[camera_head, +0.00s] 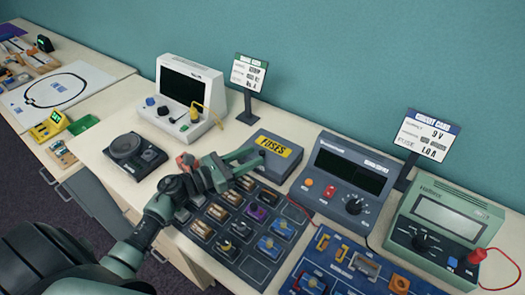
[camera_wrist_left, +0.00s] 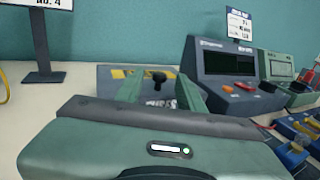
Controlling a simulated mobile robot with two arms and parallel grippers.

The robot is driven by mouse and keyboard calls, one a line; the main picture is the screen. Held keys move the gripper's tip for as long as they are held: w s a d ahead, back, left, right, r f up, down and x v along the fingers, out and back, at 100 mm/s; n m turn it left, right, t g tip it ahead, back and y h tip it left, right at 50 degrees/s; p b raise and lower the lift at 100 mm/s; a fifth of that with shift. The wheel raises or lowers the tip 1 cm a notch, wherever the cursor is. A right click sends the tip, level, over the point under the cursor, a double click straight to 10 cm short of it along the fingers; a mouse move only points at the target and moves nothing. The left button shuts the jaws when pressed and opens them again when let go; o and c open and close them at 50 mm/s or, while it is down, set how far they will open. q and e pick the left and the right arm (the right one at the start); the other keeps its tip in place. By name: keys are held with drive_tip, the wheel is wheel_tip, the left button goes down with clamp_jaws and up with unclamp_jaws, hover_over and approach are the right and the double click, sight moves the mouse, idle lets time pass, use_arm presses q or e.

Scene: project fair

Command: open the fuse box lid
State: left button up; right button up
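The fuse box (camera_head: 283,170) is a grey box with a yellow FUSES label on its lid, which looks shut. It stands behind the dark board of parts, near the middle of the head view. My left gripper (camera_head: 246,156) reaches in from the left, with its fingertips at the box's left front side. In the left wrist view the fuse box (camera_wrist_left: 108,74) lies beyond the fingers. The two fingers (camera_wrist_left: 158,92) are apart there, with a dark knob (camera_wrist_left: 158,77) showing between them. I cannot tell whether they touch it. My right gripper is not in view.
Right of the box stand a dark meter (camera_head: 340,178) and a green meter (camera_head: 445,225). A white instrument (camera_head: 188,100) and a sign (camera_head: 247,85) stand behind on the left. The dark parts board (camera_head: 262,270) lies in front.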

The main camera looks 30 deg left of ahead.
sight(260, 153)
use_arm(q)
drive_tip(key=x, duration=0.4)
drive_tip(key=shift+w+d, duration=0.15)
clamp_jaws()
idle(1.3)
